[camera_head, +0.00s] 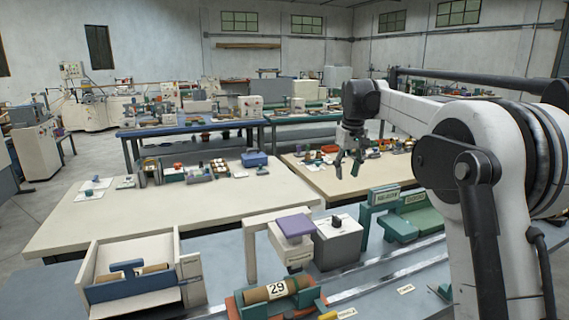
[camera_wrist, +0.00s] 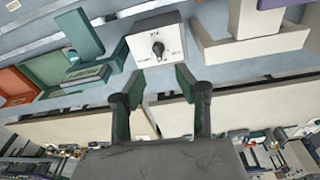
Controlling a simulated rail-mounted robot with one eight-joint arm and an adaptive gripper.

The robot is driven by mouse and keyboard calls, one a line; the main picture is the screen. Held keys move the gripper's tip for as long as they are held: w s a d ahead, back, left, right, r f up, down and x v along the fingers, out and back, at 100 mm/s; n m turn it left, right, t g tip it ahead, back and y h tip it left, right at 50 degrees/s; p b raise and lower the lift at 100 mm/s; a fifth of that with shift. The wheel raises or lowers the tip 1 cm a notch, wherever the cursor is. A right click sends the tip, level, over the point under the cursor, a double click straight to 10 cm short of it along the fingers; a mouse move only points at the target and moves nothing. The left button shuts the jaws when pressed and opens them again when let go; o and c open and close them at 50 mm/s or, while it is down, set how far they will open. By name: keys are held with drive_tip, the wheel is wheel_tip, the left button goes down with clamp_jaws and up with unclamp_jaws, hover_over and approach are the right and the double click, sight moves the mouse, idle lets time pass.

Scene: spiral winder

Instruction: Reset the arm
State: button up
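My gripper (camera_head: 347,164) hangs from my raised arm, fingers pointing down, near the gap between the two beige tables. In the wrist view my gripper (camera_wrist: 159,82) shows its two green-padded fingers spread apart with nothing between them. Beyond the fingertips in that view is a grey-white box with a black knob (camera_wrist: 157,48); the same box (camera_head: 338,242) stands on the blue-grey bench in the head view. My gripper looks clear of it.
Left of the knob box stands a purple-topped unit (camera_head: 295,225). A roll marked 29 (camera_head: 277,290) lies in front, and an open white bin (camera_head: 190,265) holds rolls at left. Green machine parts (camera_head: 398,228) stand at right. The left beige table (camera_head: 120,222) has free room.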

drive_tip(key=s+r+m+t, duration=0.2)
drive_tip(key=s+r+t, duration=0.15)
drive_tip(key=s, duration=1.95)
drive_tip(key=s+f+t, duration=0.1)
drive_tip(key=s+f, duration=0.3)
drive_tip(key=s, duration=0.4)
drive_tip(key=s+f+m, duration=0.1)
drive_tip(key=s+f, duration=0.4)
drive_tip(key=s, duration=0.3)
drive_tip(key=s+f+t, duration=0.1)
drive_tip(key=s+f, duration=0.3)
drive_tip(key=s, duration=0.4)
drive_tip(key=w+r+n+g+p, duration=0.1)
drive_tip(key=w+r, duration=0.4)
drive_tip(key=w, duration=0.5)
drive_tip(key=w+r+g, duration=0.1)
drive_tip(key=w+r, duration=0.4)
drive_tip(key=w, duration=0.5)
drive_tip(key=w+r+n+g+p, duration=0.15)
drive_tip(key=w+r, duration=0.35)
drive_tip(key=w, duration=0.5)
drive_tip(key=n+g+p, duration=0.1)
drive_tip(key=g, duration=0.3)
hover_over(336, 217)
wheel_tip(336, 217, down, 14)
wheel_tip(336, 217, down, 14)
drive_tip(key=shift+d+r+p, duration=0.1)
drive_tip(key=shift+r+p, duration=0.1)
drive_tip(key=shift+p, duration=0.4)
